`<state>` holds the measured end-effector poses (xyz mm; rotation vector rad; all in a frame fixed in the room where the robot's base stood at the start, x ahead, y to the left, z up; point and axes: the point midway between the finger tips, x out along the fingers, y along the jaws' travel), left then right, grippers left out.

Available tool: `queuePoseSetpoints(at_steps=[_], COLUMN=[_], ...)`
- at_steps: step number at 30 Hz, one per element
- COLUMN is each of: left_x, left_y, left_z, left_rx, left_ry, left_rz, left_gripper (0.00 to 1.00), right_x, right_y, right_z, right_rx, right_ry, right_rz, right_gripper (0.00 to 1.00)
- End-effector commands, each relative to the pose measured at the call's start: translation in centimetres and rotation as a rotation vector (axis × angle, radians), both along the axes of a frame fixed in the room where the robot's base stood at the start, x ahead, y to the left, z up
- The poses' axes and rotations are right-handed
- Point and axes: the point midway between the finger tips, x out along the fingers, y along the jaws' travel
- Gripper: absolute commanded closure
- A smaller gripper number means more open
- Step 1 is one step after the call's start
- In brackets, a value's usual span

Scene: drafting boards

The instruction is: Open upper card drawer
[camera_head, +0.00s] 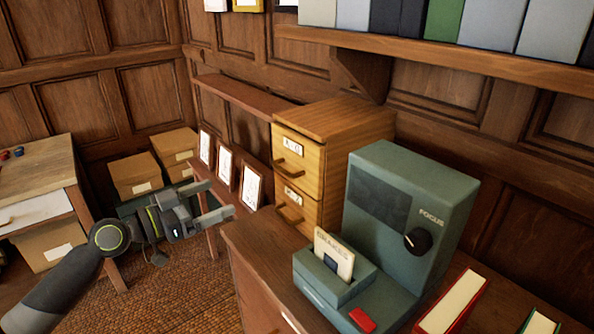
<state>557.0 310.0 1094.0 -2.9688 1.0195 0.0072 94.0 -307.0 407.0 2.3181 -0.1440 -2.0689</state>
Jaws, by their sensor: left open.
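The wooden card cabinet (335,118) stands against the back wall, right of the middle. Its upper drawer (311,162) looks shut and has a white label and a wooden handle (288,163) on its front. The lower drawer (307,212) also looks shut, with a similar label and handle. My left gripper (220,199) comes in from the left; it is open and empty. In the picture it is left of the cabinet, apart from both handles and a little lower than the upper one. My right gripper is not in view.
A green-grey reader machine (418,190) marked FOCUS stands on the desk right of the cabinet, with a card in its front tray. White framed cards (224,166) stand left of the cabinet. Boxes (136,172) are stacked farther left. A shelf (440,52) of binders hangs above.

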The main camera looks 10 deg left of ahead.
Motion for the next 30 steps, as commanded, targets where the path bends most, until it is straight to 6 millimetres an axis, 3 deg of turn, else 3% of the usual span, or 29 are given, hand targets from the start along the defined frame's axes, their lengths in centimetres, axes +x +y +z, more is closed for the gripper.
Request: queuePoseSetpoints(at_steps=[11, 30], left_x=[2.5, 10.8], left_y=[-2.1, -8.5], left_z=[0.5, 0.4], left_rx=[-0.007, -0.008], left_ry=[-0.003, 0.001], left_rz=[-0.003, -0.001], left_gripper=[0.09, 0.09], right_x=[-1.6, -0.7], right_y=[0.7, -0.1], right_z=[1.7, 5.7], right_rx=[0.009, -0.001], right_ry=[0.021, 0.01], right_rz=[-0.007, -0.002], right_gripper=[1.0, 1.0])
